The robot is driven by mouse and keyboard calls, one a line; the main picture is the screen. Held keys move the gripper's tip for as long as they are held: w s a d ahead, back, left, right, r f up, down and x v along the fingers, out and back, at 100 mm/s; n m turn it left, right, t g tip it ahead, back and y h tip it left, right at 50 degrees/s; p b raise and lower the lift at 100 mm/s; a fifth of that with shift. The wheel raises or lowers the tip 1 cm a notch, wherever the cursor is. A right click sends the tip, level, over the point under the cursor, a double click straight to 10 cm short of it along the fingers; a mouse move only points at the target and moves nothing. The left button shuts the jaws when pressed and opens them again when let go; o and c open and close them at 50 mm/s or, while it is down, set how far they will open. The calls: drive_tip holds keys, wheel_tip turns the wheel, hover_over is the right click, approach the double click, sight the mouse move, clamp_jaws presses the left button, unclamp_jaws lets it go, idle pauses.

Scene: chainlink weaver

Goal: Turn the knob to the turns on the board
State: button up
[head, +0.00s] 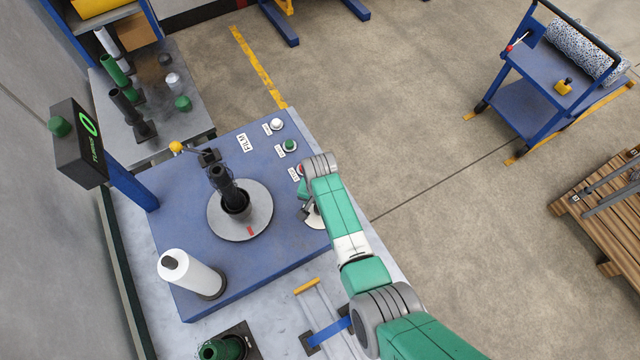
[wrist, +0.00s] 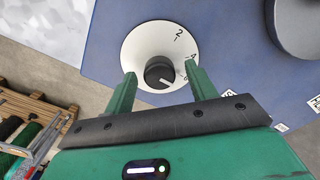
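The knob (wrist: 159,72) is black with a white pointer line, on a white round dial (wrist: 148,42) with black marks. A 2 and what looks like a 4 are readable. The pointer faces lower right in the wrist view, toward marks partly hidden by a finger. My gripper (wrist: 160,76) is open, one green finger on each side of the knob, with gaps visible. In the head view the dial (head: 316,217) shows partly behind my arm. The dark board (head: 82,148) on a blue post shows a green digit that looks like 0.
The blue machine top (head: 190,225) holds a grey turntable (head: 260,222) with a black upright part, a white film roll (head: 190,272), and white, green and red buttons (head: 289,145) near my arm. A blue cart (head: 545,85) and wooden pallet (head: 610,205) stand at the right.

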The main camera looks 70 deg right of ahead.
drive_tip(key=shift+r, duration=3.9)
drive_tip(key=w+a+r+n+t+h+p, duration=0.25)
drive_tip(key=w+r+n+t+h, duration=0.3)
drive_tip(key=w+r, duration=1.4)
drive_tip(key=w+a+r+n+t, duration=0.2)
drive_tip(key=a+r+t, duration=0.3)
drive_tip(key=r, duration=0.5)
drive_tip(key=w+a+r+n+t, duration=0.25)
drive_tip(key=a+r, duration=0.35)
drive_tip(key=r, duration=0.5)
drive_tip(key=s+a+r+n+t+y, duration=0.1)
drive_tip(key=s+a+r+n+t, duration=0.2)
drive_tip(key=a+r, duration=0.7)
drive_tip(key=s+a+r+n+t+y, duration=0.2)
drive_tip(key=a+r+t, duration=0.3)
drive_tip(key=a+r, duration=0.5)
drive_tip(key=s+a+r+n+t+y, duration=0.2)
drive_tip(key=s+a+r+t+y, duration=0.1)
drive_tip(key=s+r, duration=0.5)
wheel_tip(320, 180, up, 2)
drive_tip(key=shift+s+a+r+t+p, duration=0.3)
drive_tip(key=shift+a+t+p, duration=0.2)
drive_tip(key=shift+a, duration=0.5)
